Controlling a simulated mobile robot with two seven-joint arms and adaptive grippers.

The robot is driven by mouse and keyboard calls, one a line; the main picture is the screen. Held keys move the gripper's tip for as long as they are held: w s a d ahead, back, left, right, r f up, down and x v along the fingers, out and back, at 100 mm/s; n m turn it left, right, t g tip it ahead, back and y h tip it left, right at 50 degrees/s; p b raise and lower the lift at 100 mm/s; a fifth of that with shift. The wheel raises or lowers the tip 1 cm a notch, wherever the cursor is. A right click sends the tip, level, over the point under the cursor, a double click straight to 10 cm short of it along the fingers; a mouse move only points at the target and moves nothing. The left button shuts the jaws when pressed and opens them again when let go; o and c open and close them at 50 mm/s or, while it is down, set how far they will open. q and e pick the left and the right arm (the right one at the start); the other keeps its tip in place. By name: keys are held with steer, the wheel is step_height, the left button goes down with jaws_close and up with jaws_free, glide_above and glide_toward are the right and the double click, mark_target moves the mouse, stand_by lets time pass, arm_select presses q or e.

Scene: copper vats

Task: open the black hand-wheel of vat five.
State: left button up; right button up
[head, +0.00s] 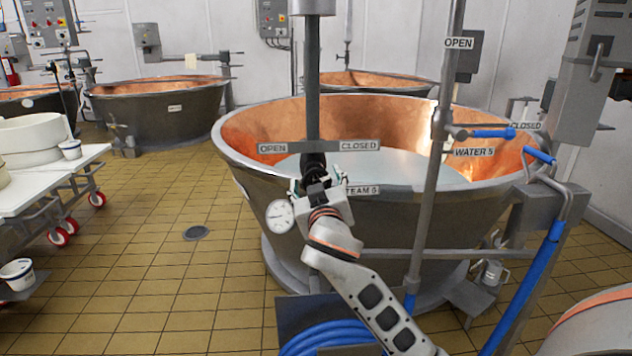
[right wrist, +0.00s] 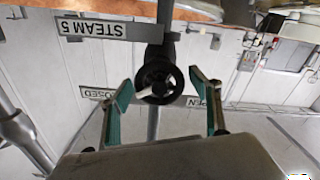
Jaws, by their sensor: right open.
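Vat five (head: 470,205) is a large steel vat with a copper inside, in the middle right of the head view. A grey steam pipe (head: 312,90) comes down at its near rim, with OPEN and CLOSED plates and a STEAM 5 plate (head: 362,190). The black hand-wheel (right wrist: 160,80) shows in the right wrist view, seen face-on below the STEAM 5 plate. My right gripper (head: 317,174) is at the wheel, hiding most of it in the head view. Its two fingers (right wrist: 162,82) are open, one on each side of the wheel, with visible gaps. My left gripper is out of view.
A WATER 5 pipe (head: 436,150) with a blue lever (head: 492,133) stands to the right. A blue hose (head: 325,338) is coiled below my arm. A white cart (head: 50,175) stands left; the tiled floor between is clear.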

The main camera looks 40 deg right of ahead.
steer(key=c, duration=0.9)
steer(key=shift+c, duration=1.1)
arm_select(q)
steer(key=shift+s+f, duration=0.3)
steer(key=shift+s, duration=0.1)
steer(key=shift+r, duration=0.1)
arm_select(e)
steer(key=shift+r, duration=0.1)
